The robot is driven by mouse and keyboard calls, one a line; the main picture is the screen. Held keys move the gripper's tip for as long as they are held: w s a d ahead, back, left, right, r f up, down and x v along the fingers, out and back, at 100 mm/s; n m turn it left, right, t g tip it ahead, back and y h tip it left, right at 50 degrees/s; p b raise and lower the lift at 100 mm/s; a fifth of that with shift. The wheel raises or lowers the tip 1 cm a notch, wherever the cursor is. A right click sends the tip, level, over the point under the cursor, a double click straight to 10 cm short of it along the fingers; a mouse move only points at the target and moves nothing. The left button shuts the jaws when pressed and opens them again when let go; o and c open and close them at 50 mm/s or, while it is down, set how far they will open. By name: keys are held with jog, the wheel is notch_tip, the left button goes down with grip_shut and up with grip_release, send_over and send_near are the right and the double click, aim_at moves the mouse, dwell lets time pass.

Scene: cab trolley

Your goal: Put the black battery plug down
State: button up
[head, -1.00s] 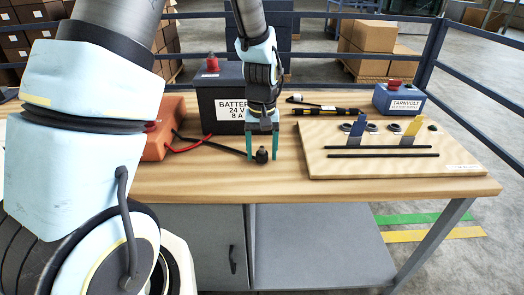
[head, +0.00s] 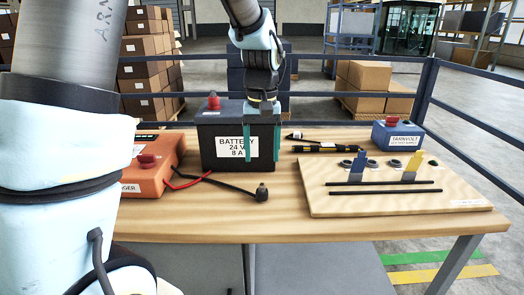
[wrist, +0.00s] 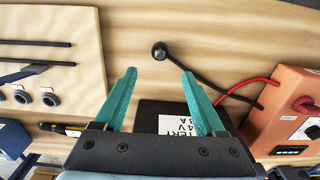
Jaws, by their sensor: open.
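The black battery plug (head: 262,192) lies on the wooden tabletop in front of the battery, at the end of its black cable. In the wrist view the plug (wrist: 160,50) is beyond the fingertips, between their lines, with clear space around it. My gripper (head: 262,158) is open and empty, raised in front of the dark battery box (head: 220,158). Its two teal fingers also show in the wrist view (wrist: 159,72), spread apart and not touching the plug.
An orange charger (head: 150,175) with a red cable stands at left. At right lies a wooden board (head: 400,203) with blue and yellow pieces and black rods. A blue Tarnvolt box (head: 398,137) and a dark pen-like tool (head: 325,148) are behind it. The front table strip is clear.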

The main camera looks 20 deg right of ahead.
jog(key=shift+a+r, duration=0.1)
jog(key=shift+r, duration=0.3)
jog(key=s+a+f+n, duration=0.1)
jog(key=s+a+f, duration=0.1)
jog(key=a, duration=1)
jog(key=s+a+f+n+t, duration=0.1)
jog(key=a+f, duration=0.1)
jog(key=a, duration=1.1)
jog(key=shift+s+a+t, duration=0.2)
jog(key=shift+s+t, duration=0.1)
jog(key=shift+s, duration=0.1)
